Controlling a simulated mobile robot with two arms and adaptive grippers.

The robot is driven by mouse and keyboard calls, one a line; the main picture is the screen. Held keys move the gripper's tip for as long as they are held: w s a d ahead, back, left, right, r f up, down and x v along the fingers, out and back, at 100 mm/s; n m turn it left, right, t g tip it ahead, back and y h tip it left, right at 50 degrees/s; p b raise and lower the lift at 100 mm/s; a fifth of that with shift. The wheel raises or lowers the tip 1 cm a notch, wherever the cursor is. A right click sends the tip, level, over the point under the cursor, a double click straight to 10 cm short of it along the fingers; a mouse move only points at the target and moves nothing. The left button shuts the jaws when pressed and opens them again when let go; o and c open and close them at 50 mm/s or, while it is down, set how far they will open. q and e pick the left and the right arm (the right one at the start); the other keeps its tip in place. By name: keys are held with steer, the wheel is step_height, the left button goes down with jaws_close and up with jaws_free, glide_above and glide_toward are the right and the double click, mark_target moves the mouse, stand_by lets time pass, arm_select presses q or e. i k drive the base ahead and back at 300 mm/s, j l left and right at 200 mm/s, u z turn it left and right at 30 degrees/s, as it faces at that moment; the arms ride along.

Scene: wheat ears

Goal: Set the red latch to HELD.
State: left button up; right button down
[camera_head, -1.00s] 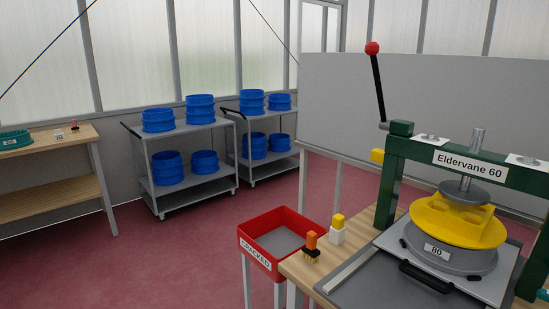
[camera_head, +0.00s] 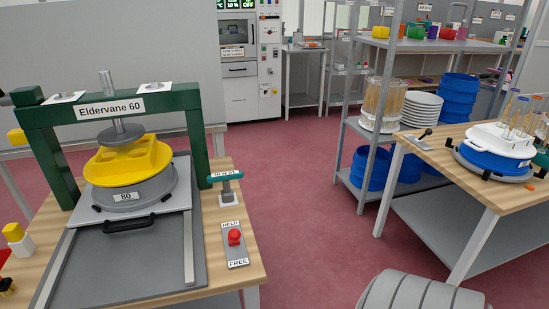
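The red latch (camera_head: 234,237) is a small red knob on a grey plate on the wooden bench, right of the green press. The plate carries a HELD label (camera_head: 230,224) at its far end and a FREE label (camera_head: 238,263) at its near end. The knob sits between the labels, closer to HELD in the picture, but its exact setting is hard to tell. Neither of my grippers is in view, and nothing touches the latch.
The green press (camera_head: 130,105) marked Eldervane 60 holds a yellow part (camera_head: 127,160) on a grey round base. A teal-handled stand (camera_head: 227,188) is just behind the latch. Open red floor lies right of the bench, before another wooden table (camera_head: 450,172).

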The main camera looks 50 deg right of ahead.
mark_target(234, 234)
steer(key=l+z, duration=0.15)
steer(key=z, duration=1.05)
